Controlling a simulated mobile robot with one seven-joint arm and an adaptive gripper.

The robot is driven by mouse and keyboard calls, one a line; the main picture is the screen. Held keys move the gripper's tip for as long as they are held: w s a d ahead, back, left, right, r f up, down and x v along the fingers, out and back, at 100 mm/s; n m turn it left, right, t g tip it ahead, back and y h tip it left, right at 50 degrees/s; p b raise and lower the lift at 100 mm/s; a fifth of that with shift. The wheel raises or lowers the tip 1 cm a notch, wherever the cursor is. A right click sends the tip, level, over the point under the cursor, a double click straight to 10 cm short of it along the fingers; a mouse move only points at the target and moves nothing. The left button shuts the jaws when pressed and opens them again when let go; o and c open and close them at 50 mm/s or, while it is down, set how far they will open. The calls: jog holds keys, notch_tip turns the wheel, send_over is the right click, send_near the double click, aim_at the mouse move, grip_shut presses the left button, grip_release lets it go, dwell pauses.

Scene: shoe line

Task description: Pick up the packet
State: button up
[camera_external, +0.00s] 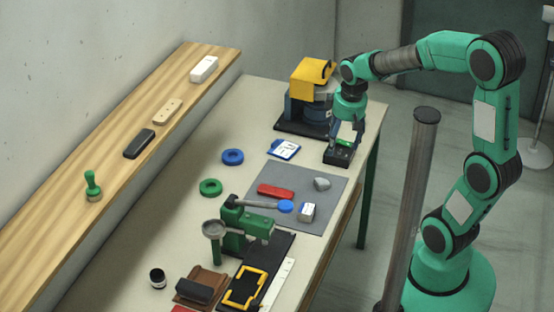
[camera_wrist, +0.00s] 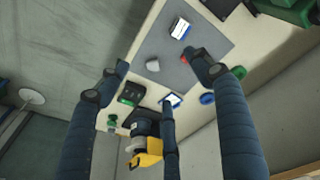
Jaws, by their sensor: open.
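A flat white-and-blue item (camera_external: 284,149), which looks like the packet, lies on the bench just beyond the grey mat. It also shows in the wrist view (camera_wrist: 173,100), partly behind a finger. The box also shows in the wrist view (camera_wrist: 130,94) between my spread fingers. I see no contact with the packet.
On the grey mat (camera_external: 327,183) are a red item (camera_external: 275,191), a grey stone (camera_external: 322,184) and a white block (camera_external: 307,212). A yellow-and-blue machine (camera_external: 310,85) stands behind my gripper. Blue and green rings (camera_external: 232,157) lie left; a green press (camera_external: 240,225) stands nearer.

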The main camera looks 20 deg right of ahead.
jog(key=w+a+f+n+g, duration=0.1)
jog(key=w+a+f+n, duration=0.1)
jog(key=a+f, duration=0.2)
jog(key=w+a+f+n+g, duration=0.1)
jog(key=a+f, duration=0.3)
jog(key=f, duration=0.7)
jog(key=shift+w+a+n+p, duration=0.15)
jog(key=shift+w+n+p, duration=0.25)
jog(key=shift+w, duration=0.35)
jog(key=shift+f, duration=0.1)
jog(key=b, duration=0.1)
send_over(306, 208)
jog(key=shift+f, duration=4.25)
jog(key=shift+f+b, duration=0.7)
jog(key=shift+f, duration=1.85)
